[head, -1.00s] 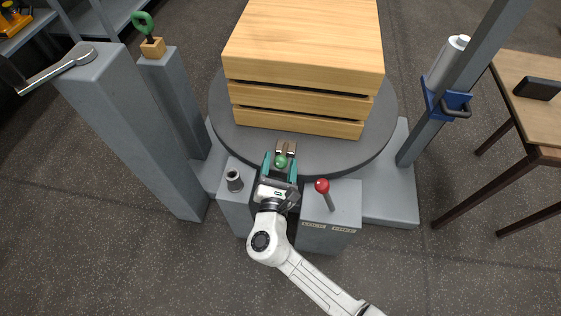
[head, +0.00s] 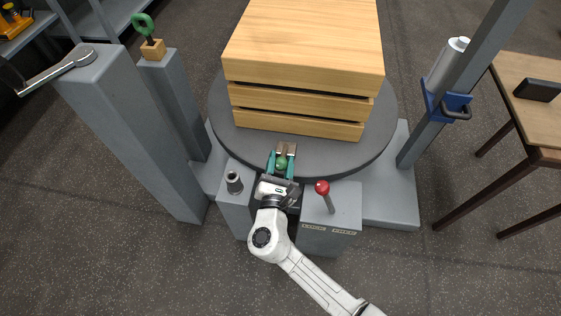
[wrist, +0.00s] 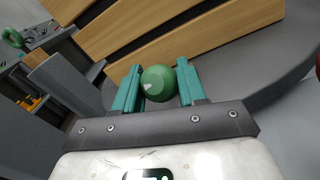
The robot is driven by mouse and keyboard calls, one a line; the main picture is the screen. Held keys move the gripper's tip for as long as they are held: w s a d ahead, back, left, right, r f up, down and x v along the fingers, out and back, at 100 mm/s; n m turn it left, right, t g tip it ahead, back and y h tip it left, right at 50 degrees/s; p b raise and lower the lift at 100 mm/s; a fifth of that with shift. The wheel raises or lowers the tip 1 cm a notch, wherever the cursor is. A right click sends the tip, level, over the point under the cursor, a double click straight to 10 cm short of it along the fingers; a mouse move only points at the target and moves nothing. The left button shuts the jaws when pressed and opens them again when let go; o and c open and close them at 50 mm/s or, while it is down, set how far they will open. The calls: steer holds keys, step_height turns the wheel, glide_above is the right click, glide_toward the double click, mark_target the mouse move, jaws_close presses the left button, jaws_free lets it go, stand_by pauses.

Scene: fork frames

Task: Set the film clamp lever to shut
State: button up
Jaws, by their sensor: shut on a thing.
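The film clamp lever shows as a green ball knob (head: 282,164) in front of a small metal bracket (head: 287,148) at the near edge of the round turntable. My gripper (head: 281,161) is shut on the knob, with one teal finger on each side. In the wrist view the green knob (wrist: 158,84) sits between the teal fingers of my gripper (wrist: 157,82). The lever's stem is hidden behind the knob and the fingers.
A slatted wooden crate (head: 300,95) stands on the grey turntable (head: 222,118) just beyond my gripper. A red-knobbed lever (head: 323,188) on a labelled grey box is close on the right. A short dark post (head: 234,181) stands close on the left.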

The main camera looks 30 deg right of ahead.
jaws_close()
steer(key=shift+r+p, duration=0.1)
steer(key=shift+p, duration=0.2)
